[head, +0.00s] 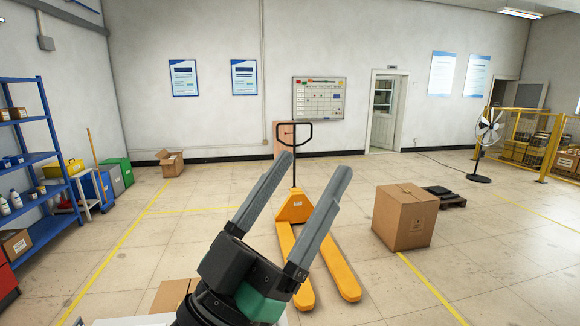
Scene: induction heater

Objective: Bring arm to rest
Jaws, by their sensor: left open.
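My left gripper (304,171) rises from the bottom centre of the head view. Its two long grey fingers stand well apart and point up and to the right. It is open, with nothing between the fingers. It hides part of a yellow pallet jack (295,207) standing on the floor behind it. My right gripper does not show.
A large cardboard box (405,217) stands on the floor at the right. Blue shelves (33,147) line the left wall. A black fan (487,135) and yellow fencing (533,138) are at the far right. A cardboard piece (172,295) shows beside my gripper's base.

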